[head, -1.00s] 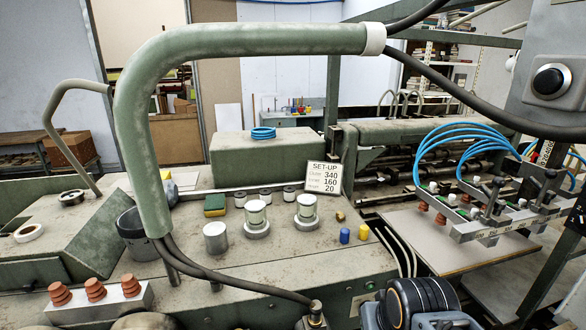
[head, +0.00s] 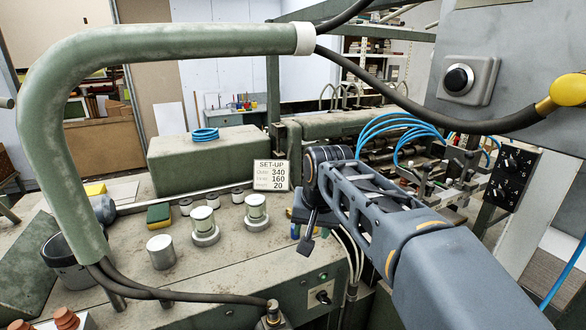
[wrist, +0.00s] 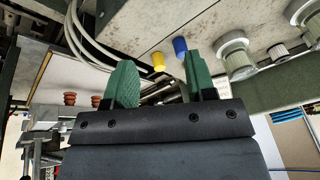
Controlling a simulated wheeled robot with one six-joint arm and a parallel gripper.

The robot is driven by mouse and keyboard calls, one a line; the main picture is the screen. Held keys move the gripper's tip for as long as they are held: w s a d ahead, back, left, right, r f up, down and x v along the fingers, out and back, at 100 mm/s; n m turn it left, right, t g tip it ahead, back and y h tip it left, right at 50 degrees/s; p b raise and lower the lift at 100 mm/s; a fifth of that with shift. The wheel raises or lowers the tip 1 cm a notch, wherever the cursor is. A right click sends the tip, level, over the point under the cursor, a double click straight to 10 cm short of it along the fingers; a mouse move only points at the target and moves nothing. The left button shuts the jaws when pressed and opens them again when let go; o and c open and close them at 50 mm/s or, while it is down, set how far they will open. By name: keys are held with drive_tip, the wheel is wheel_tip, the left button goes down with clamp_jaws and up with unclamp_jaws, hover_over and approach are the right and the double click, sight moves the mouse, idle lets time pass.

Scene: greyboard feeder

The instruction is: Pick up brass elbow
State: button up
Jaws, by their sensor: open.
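The brass elbow cannot be made out in either current view; in the head view my arm covers part of the bench top. My gripper (head: 303,238) is above the right end of the bench top, partly hidden by its own wrist. In the wrist view its two green fingers (wrist: 157,72) are spread apart with nothing held between them. A yellow cylinder (wrist: 158,61) shows between the fingers, with a blue cylinder (wrist: 180,47) close by the right finger.
Metal cylinders (head: 257,212) stand left of my gripper, with a green-yellow sponge (head: 158,216) behind. The set-up sign (head: 271,175) stands close behind my gripper. A thick green bent pipe (head: 60,130) arches over the left side. Hoses and a knob (head: 321,297) are at the bench front.

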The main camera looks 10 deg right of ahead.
drive_tip(key=w+r+m+p, duration=0.1)
drive_tip(key=w+r+m, duration=0.3)
drive_tip(key=w, duration=0.7)
drive_tip(key=m+g+p, duration=0.2)
drive_tip(key=m, duration=0.1)
hover_over(288, 211)
drive_tip(key=s, duration=0.2)
drive_tip(key=shift+s+d+f+y, duration=0.1)
drive_tip(key=shift+d+f+y, duration=0.15)
drive_tip(key=shift+d+y, duration=0.2)
drive_tip(key=f, duration=0.4)
drive_tip(key=w+f+b, duration=0.1)
drive_tip(key=f, duration=0.4)
drive_tip(key=a+f, duration=0.1)
drive_tip(key=f, duration=0.3)
drive_tip(key=shift+w+f+b, duration=0.25)
drive_tip(key=shift+f+b, duration=0.1)
